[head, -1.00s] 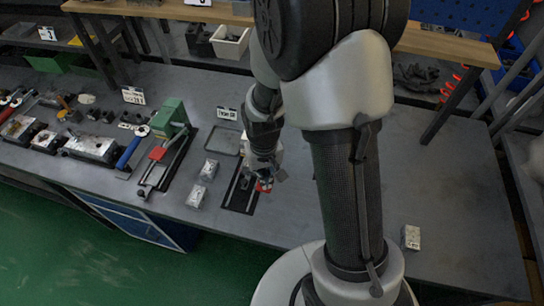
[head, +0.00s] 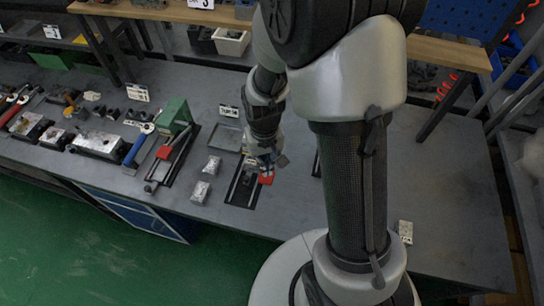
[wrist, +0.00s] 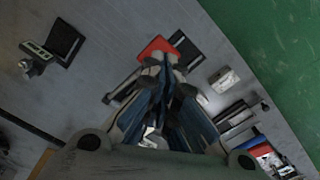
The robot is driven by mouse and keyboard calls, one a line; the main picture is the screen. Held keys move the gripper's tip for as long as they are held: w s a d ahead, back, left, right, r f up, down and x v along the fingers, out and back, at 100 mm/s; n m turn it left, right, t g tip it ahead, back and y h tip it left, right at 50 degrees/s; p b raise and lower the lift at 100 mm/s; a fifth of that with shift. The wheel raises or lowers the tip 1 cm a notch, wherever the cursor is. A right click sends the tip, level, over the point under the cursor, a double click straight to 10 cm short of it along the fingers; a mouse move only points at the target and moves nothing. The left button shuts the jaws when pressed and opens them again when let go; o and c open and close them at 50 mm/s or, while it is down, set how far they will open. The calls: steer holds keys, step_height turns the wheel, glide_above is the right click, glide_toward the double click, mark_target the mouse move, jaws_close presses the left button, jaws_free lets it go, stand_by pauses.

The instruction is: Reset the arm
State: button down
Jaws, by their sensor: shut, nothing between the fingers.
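My gripper (head: 266,163) is over the bench beside a black rail fixture (head: 241,188), at the end of my arm. A red piece (head: 267,178) shows just below it. In the wrist view my gripper's fingers (wrist: 168,62) are together with nothing between them. The red piece (wrist: 157,47) lies just beyond the fingertips there. The fingers and arm partly hide the fixture, and I cannot tell from these views whether the fingertips touch the red piece.
Two metal blocks (head: 213,165) (head: 200,192) lie left of the fixture, and one (head: 405,231) lies far right. A tray (head: 228,138) is behind. A green press-like device (head: 174,115) stands left. Bench to the right is mostly clear. A shelf (head: 440,50) spans the back.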

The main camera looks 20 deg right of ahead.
steer(key=s+r+t+b, duration=0.2)
steer(key=s+r+b, duration=0.35)
steer(key=r, duration=0.35)
steer(key=s+r+n+t+b, duration=0.1)
steer(key=s+r+t+b, duration=0.1)
steer(key=s+b, duration=0.4)
steer(key=s+r, duration=0.1)
steer(key=s, duration=0.2)
steer(key=shift+s+r+t, duration=0.3)
